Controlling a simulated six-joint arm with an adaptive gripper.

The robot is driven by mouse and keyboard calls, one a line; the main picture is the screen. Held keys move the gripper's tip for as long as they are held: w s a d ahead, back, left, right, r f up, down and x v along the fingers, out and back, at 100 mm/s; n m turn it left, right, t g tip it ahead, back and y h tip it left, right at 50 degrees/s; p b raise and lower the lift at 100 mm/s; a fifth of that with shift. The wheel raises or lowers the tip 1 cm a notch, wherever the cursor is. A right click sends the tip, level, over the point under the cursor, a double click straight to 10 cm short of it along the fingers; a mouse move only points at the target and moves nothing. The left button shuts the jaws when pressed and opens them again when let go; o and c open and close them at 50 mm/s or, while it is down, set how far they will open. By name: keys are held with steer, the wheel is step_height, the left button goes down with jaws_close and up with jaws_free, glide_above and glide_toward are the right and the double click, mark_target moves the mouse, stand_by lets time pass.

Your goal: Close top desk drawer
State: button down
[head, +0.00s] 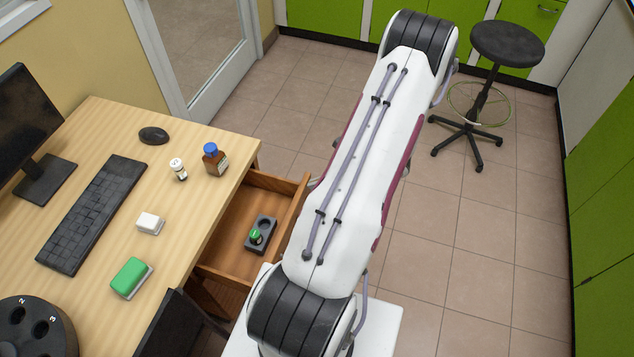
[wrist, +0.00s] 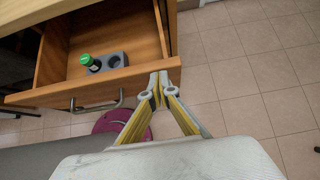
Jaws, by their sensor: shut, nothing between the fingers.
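The top desk drawer (head: 235,254) stands open from the wooden desk (head: 190,215) in the head view. In the wrist view the drawer (wrist: 125,88) shows its front panel and a metal bar handle (wrist: 97,103). Inside it is a grey holder (wrist: 113,66) with a green-capped vial (wrist: 87,62). My gripper (wrist: 164,76) is shut and empty, its fingertips by the right end of the drawer front; I cannot tell whether they touch it. In the head view my arm hides the gripper and part of the drawer front.
On the desk are a keyboard (head: 93,213), a mouse (head: 154,135), a brown bottle with a blue cap (head: 215,161), a small white-capped vial (head: 179,170) and a green-topped box (head: 130,277). A black stool (head: 507,45) stands far off. The tiled floor (head: 480,240) at right is clear.

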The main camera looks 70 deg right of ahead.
steer(key=shift+w, duration=0.1)
stand_by(0.3)
steer(key=w, duration=1.6)
steer(key=shift+w, duration=0.15)
steer(key=s+f+v, duration=0.2)
steer(key=v, duration=1.1)
stand_by(0.4)
steer(key=c, duration=2.8)
jaws_free()
